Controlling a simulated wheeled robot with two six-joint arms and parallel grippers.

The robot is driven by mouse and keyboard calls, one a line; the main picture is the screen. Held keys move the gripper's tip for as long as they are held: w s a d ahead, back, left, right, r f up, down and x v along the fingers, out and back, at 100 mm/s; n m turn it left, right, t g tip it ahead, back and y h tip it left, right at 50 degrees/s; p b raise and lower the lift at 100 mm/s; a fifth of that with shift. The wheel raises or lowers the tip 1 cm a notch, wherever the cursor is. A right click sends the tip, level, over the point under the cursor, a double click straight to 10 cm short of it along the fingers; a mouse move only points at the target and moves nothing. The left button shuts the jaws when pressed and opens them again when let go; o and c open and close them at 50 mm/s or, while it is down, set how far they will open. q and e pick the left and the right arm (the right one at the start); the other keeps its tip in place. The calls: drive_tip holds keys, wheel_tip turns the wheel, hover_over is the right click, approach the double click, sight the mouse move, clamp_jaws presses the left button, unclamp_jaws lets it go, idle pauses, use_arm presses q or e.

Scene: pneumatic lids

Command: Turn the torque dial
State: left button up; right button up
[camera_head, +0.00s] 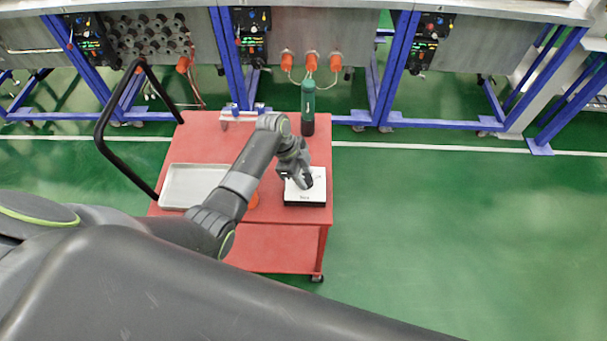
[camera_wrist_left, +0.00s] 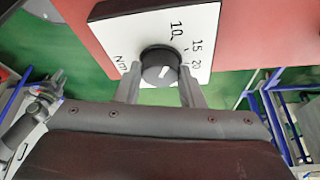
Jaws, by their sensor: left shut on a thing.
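The torque dial (camera_wrist_left: 160,66) is a round black knob on a white plate (camera_wrist_left: 120,40) marked 10, 15, 20 and Nm. A short white line on the knob slants up and right; which mark it meets is unclear. The plate tops a black box (camera_head: 305,203) on the red cart, also in the head view. My left gripper (camera_head: 297,182) is over the box, and its two fingers (camera_wrist_left: 160,80) are closed on either side of the dial in the wrist view. In the head view the gripper hides the dial.
A grey tray (camera_head: 190,187) lies on the left of the red cart (camera_head: 235,147). A dark green bottle (camera_head: 308,100) stands at its back right corner. A black handle (camera_head: 103,130) rises at left. Blue-legged workbenches line the back; green floor at right is clear.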

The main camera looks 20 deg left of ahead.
use_arm(q)
drive_tip(key=o, duration=1)
drive_tip(key=b+v, duration=0.2)
drive_tip(key=v, duration=1.5)
drive_tip(key=shift+r+b, duration=0.25)
drive_tip(key=shift+b, duration=0.05)
